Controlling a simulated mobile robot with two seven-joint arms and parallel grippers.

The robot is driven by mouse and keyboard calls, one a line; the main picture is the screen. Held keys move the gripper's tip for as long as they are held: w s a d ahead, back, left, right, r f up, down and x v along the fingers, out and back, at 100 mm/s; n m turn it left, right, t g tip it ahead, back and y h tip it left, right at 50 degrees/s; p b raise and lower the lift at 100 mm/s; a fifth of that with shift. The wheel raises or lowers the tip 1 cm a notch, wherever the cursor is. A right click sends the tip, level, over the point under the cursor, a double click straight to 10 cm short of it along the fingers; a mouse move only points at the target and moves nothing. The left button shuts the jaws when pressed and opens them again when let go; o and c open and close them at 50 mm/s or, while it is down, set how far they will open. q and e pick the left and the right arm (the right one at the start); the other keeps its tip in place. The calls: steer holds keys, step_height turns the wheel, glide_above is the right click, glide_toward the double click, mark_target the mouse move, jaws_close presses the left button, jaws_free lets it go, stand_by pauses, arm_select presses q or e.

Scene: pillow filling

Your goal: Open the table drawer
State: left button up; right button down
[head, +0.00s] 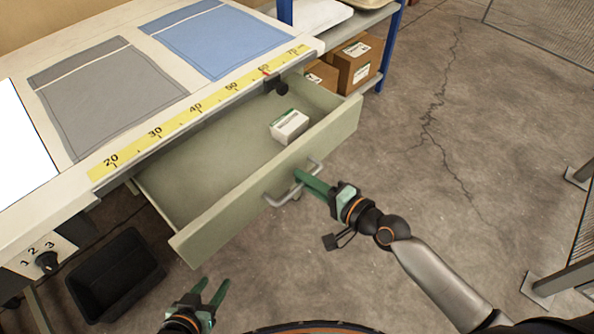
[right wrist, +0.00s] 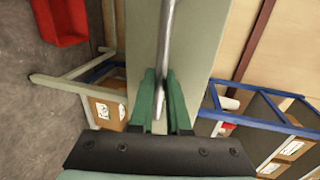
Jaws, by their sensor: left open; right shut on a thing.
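The table drawer (head: 215,211) is pale green and stands pulled out from under the table's front edge, its inside showing. A grey bar handle (head: 275,199) is on its front panel. My right gripper (head: 301,177) is at the handle's right part, its green fingers shut on it. In the right wrist view the handle (right wrist: 165,50) runs down between the two fingertips (right wrist: 161,98). A small white and green box (head: 289,127) lies inside the drawer, toward its right end. My left gripper (head: 213,291) is open and empty, low in the head view, apart from the drawer.
The table (head: 75,168) carries a grey cloth piece (head: 108,100), a blue one (head: 222,42) and a yellow ruler strip (head: 180,121). A black bin (head: 115,277) stands on the floor at lower left. Cardboard boxes (head: 355,62) sit on a shelf behind.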

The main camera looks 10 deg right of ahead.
steer(key=shift+s, duration=0.1)
steer(key=c, duration=0.9)
jaws_free()
steer(key=shift+d, duration=0.1)
steer(key=shift+b+v, duration=0.35)
steer(key=shift+v, duration=5.9)
